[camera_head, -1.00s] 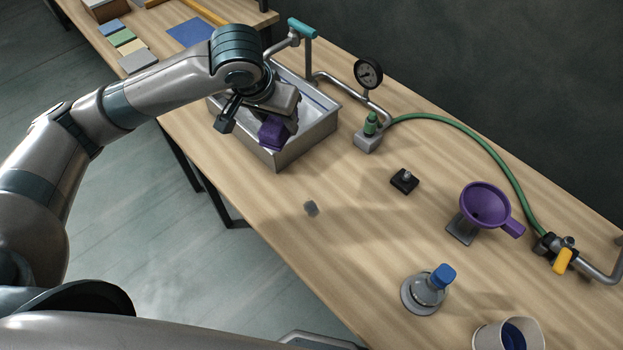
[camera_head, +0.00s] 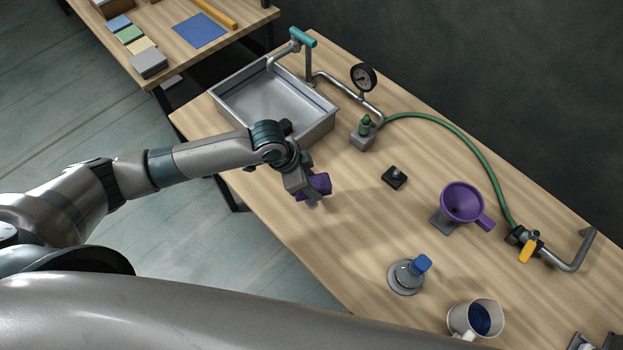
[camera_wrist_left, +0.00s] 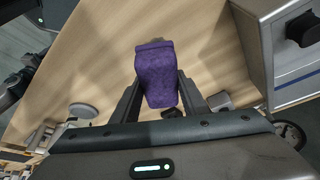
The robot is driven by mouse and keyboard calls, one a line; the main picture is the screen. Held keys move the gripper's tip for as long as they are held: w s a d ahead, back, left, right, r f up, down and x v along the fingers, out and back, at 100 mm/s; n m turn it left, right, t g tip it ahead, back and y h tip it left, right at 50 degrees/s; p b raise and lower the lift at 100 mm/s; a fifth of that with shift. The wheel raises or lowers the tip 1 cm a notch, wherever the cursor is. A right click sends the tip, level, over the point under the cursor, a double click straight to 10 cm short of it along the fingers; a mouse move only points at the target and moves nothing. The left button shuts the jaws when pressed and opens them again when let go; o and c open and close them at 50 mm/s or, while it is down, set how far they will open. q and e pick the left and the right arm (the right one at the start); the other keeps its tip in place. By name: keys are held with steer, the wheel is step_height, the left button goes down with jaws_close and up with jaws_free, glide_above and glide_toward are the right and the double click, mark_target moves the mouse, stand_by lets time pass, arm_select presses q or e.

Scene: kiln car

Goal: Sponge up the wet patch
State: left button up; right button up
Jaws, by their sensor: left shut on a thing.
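My left gripper (camera_head: 308,193) is shut on a purple sponge (camera_head: 320,184) over the bare wooden table, in front of the metal sink. In the left wrist view the sponge (camera_wrist_left: 157,70) sits between the two dark fingers, its far end sticking out past them. I cannot tell whether the sponge touches the table. The small grey wet patch seen earlier on the table is not visible now; the gripper and sponge cover about that spot. My right gripper is not in view.
The steel sink (camera_head: 322,128) stands behind the gripper. A green hose (camera_head: 478,150) runs along the back. The table around the sponge is clear.

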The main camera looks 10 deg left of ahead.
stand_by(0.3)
arm_select(q)
steer(key=shift+r+p, duration=0.15)
steer(key=shift+p, duration=0.35)
step_height(320, 180, down, 2)
steer(key=shift+f+b, duration=0.15)
steer(key=shift+b, duration=0.55)
steer(key=shift+f+b, duration=0.75)
steer(key=shift+f, duration=0.8)
steer(key=shift+r+p, duration=0.1)
steer(key=shift+p, duration=0.3)
